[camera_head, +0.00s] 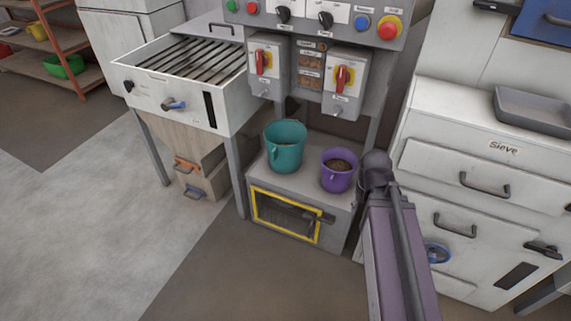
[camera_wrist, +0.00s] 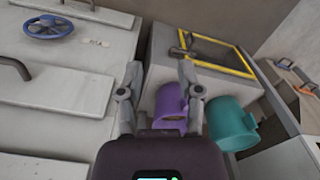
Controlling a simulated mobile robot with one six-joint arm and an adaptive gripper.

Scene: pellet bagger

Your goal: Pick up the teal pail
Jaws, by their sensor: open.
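The teal pail (camera_head: 285,147) stands upright on the grey top of a low cabinet (camera_head: 262,178), under two switch boxes. Something brownish shows inside its rim. A purple pail (camera_head: 339,171) with brown pellets in it stands just to its right. In the wrist view the teal pail (camera_wrist: 232,124) is at the right, outside my fingers. My gripper (camera_wrist: 158,75) is open and empty there, and the purple pail (camera_wrist: 171,104) shows between its fingers, farther off. In the head view my arm reaches up beside the purple pail and my fingertips are hidden.
Switch boxes (camera_head: 268,68) with red and yellow handles hang above the pails. A white grated hopper (camera_head: 180,85) stands at left. White Sieve drawers (camera_head: 480,165) stand close at right of my arm. The floor (camera_head: 90,220) at left is clear.

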